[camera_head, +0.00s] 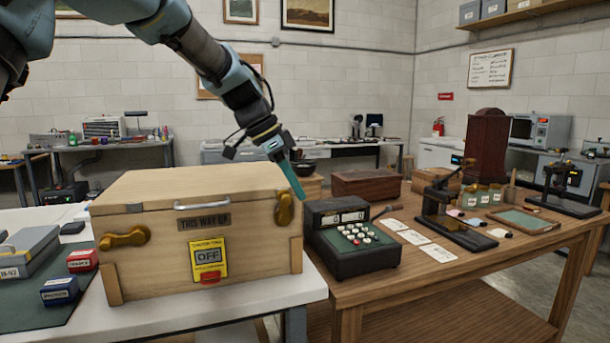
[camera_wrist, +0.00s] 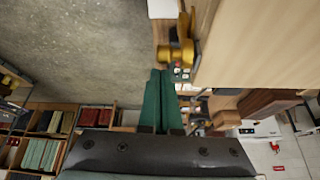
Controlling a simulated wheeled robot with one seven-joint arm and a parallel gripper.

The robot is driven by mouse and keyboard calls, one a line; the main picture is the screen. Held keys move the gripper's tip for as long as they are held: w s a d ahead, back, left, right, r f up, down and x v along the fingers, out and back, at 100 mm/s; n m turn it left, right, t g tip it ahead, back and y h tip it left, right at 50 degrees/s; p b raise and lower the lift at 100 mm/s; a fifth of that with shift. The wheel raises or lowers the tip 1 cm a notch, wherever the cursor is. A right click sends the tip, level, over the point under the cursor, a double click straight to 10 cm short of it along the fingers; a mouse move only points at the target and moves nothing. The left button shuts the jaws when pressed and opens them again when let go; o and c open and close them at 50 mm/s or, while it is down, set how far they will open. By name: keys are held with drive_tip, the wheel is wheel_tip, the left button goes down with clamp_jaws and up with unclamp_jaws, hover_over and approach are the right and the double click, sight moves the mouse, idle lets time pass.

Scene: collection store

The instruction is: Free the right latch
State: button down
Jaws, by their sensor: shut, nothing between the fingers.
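A pale wooden crate (camera_head: 200,240) with a closed lid stands on the white table. Its right latch (camera_head: 285,209) is brass and sits upright across the lid seam at the front right corner. The left latch (camera_head: 125,238) is brass and lies nearly level. My gripper (camera_head: 300,194) points down just right of the right latch, its green fingers shut and empty. In the wrist view, my gripper (camera_wrist: 160,75) has its fingertips close to the brass latch (camera_wrist: 181,53); I cannot tell whether they touch. The crate's side (camera_wrist: 245,45) fills the upper right there.
A dark adding machine (camera_head: 352,240) stands close on the right, on the wooden table (camera_head: 460,275). Small boxes (camera_head: 60,291) lie at left.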

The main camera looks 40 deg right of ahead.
drive_tip(key=shift+w+a, duration=0.15)
drive_tip(key=shift+a, duration=0.15)
drive_tip(key=shift+a+f+b, duration=0.1)
drive_tip(key=shift+f+b, duration=0.1)
drive_tip(key=shift+b, duration=0.35)
drive_tip(key=shift+w+a+g+h+b, duration=0.35)
drive_tip(key=shift+h+b, duration=0.55)
drive_tip(key=shift+b, duration=1.25)
